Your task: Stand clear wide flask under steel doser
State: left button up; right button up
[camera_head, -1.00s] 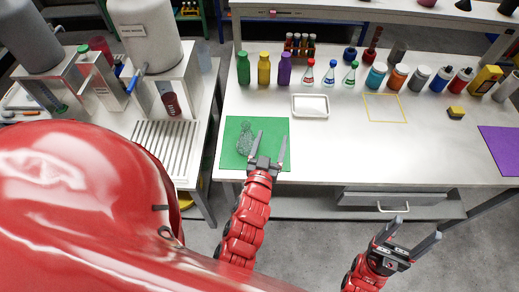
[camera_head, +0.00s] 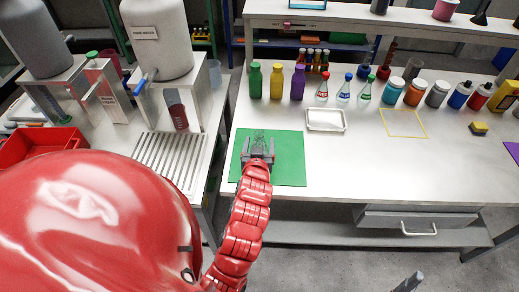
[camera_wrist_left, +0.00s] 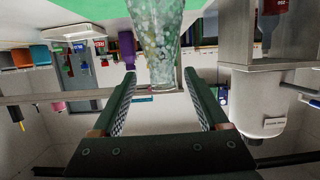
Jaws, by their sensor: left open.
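The clear flask (camera_head: 262,136) stands on the green mat (camera_head: 290,165); its outline is faint in the head view. In the left wrist view, which is upside down, the glass flask (camera_wrist_left: 160,45) shows just ahead of and between the fingertips. My left gripper (camera_head: 258,146) is open over the mat, its fingers pointing at the flask, with no grip on it. Of my right gripper (camera_head: 410,282) only a fingertip shows at the bottom edge.
A ribbed drain tray (camera_head: 168,160) lies before the pure-water dispenser. Green, yellow and purple bottles (camera_head: 276,82) stand behind the mat. A white tray (camera_head: 325,120) and a yellow outlined square (camera_head: 403,123) lie to the right. A red bin (camera_head: 35,145) is at far left.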

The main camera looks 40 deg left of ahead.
aim_at(259, 134)
pick_arm(q)
jog(key=shift+w+a+f, duration=0.1)
jog(key=shift+w+a, duration=0.3)
jog(key=shift+w, duration=0.15)
jog(key=shift+w+a, duration=0.2)
jog(key=shift+w, duration=0.05)
jog(key=p+x, duration=0.2)
jog(key=x, duration=0.2)
jog(key=shift+a, duration=0.1)
jog(key=shift+w+a+f, duration=0.1)
jog(key=shift+w+f, duration=0.05)
jog(key=shift+w, duration=0.05)
grip_shut()
dwell(0.7)
